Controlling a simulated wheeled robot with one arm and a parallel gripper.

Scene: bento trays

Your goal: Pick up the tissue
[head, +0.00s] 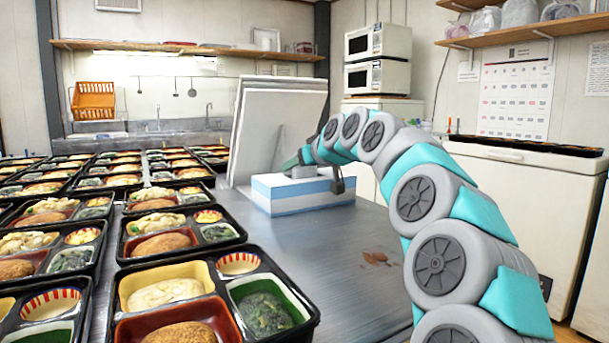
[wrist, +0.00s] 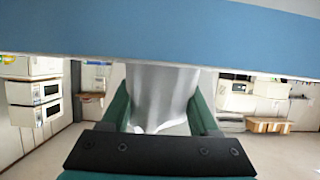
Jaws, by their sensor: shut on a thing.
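The tissue box (head: 300,200), white with light blue bands, stands on the metal table beside a tilted white panel. A broad blue band of the box (wrist: 160,30) crosses the top of the wrist view. The tissue reaches from the fingers to the box's blue edge. In the head view my gripper (head: 293,163) is just above the top of the box. The tissue is hard to make out there.
Several filled bento trays (head: 215,300) cover the left of the table. The white panel (head: 275,125) leans close behind the box. Brown scraps (head: 375,258) lie on the otherwise clear metal surface right of the trays. A white chest freezer (head: 535,190) stands at the right.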

